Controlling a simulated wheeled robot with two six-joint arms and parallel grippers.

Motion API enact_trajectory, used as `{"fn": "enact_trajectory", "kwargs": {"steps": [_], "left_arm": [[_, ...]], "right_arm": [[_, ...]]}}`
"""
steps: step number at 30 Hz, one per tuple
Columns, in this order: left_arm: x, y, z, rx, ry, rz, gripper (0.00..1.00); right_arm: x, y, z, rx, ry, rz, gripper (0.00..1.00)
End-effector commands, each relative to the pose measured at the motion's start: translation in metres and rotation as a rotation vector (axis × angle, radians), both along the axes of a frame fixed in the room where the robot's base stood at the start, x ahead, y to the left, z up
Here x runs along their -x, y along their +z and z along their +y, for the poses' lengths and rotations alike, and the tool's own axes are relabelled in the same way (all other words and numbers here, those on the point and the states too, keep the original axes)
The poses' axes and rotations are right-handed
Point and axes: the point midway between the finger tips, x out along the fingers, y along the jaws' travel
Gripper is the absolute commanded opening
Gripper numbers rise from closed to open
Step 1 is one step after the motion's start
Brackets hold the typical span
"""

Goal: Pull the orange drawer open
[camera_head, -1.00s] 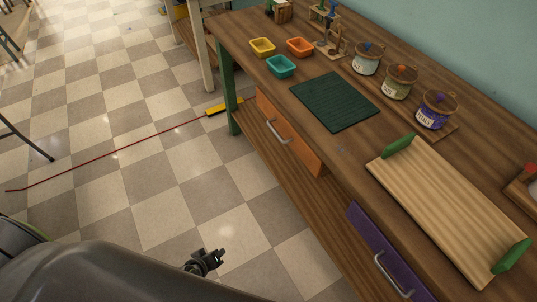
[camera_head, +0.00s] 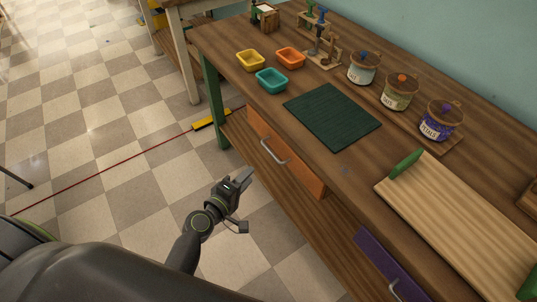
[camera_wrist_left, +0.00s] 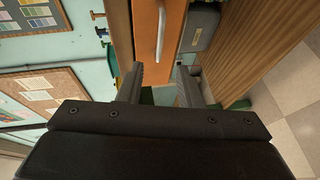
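The orange drawer (camera_head: 295,165) is in the front of the wooden workbench and looks shut, with a silver bar handle (camera_head: 274,152) on its face. My left gripper (camera_head: 245,178) is in front of the drawer, to the left of and below the handle in the head view, apart from it. In the left wrist view its two fingers (camera_wrist_left: 160,88) are spread with nothing between them. The orange drawer front (camera_wrist_left: 146,35) and the handle (camera_wrist_left: 160,30) lie ahead of the fingers there. My right gripper is out of view.
A purple drawer (camera_head: 385,262) is further along the bench front. On top are a green mat (camera_head: 332,116), a wooden tray (camera_head: 450,215), small bins (camera_head: 271,79) and lidded jars (camera_head: 397,92). The tiled floor before the bench is clear around my arm.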

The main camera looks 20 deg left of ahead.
Motion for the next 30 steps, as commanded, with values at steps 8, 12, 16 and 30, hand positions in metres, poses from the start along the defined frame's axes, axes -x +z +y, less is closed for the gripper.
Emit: {"fn": "enact_trajectory", "kwargs": {"steps": [8, 12, 16, 30], "left_arm": [[-0.054, -0.010, -0.015, 0.000, 0.000, -0.001, 0.32], [-0.078, -0.016, -0.021, -0.001, -0.001, 0.000, 0.32], [-0.096, -0.020, -0.026, -0.002, 0.000, -0.001, 0.32], [-0.115, -0.024, -0.031, -0.001, 0.001, 0.001, 0.32]], "right_arm": [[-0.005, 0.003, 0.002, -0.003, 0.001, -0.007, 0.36], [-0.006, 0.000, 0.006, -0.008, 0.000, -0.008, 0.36], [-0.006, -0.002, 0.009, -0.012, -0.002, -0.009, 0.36], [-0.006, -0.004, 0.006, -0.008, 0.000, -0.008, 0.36]]}}
